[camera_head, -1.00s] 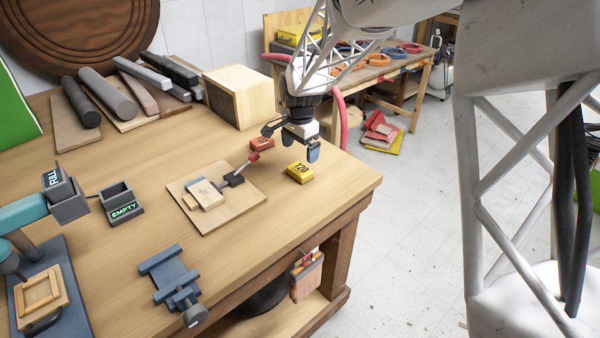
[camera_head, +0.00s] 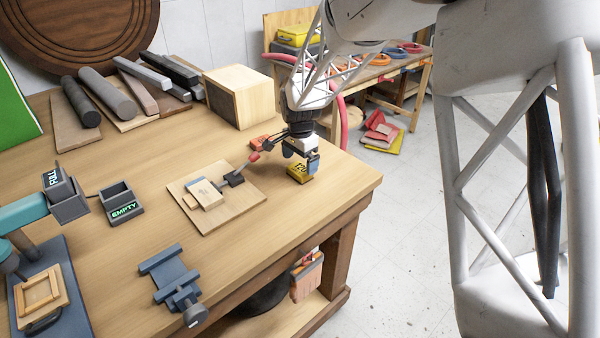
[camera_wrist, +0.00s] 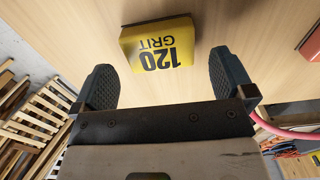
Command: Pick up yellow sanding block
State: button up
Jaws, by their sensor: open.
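The yellow sanding block (camera_head: 299,174) lies on the workbench near its right corner, partly hidden behind my gripper in the head view. In the wrist view the yellow sanding block (camera_wrist: 158,46) shows its face marked "120 GRIT", upside down. My gripper (camera_head: 300,162) is open and stands just above and beside the block. In the wrist view my gripper (camera_wrist: 160,80) has its two dark ribbed fingers apart, with the block ahead of and between their tips. Nothing is held.
A red block (camera_head: 259,142) lies just left of my gripper. A board with a clamp and wooden block (camera_head: 207,194) sits further left. A large wooden box (camera_head: 238,96) stands behind. The bench's right edge (camera_head: 362,192) is close by.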

aim_at(300, 168)
jog(key=shift+s+f, duration=0.1)
jog(key=shift+f, duration=1.7)
jog(key=c, duration=0.9)
jog(key=shift+r, duration=0.15)
jog(key=shift+r, duration=0.85)
jog(key=shift+s+r, duration=0.2)
jog(key=shift+r, duration=0.65)
jog(key=s+d, duration=0.1)
jog(key=s, duration=0.4)
jog(key=s+d+r, duration=0.1)
jog(key=s+d, duration=0.1)
jog(key=s, duration=0.3)
jog(key=s+d, duration=0.1)
jog(key=s, duration=0.4)
jog(key=shift+d+r, duration=0.15)
jog(key=shift+d, duration=0.25)
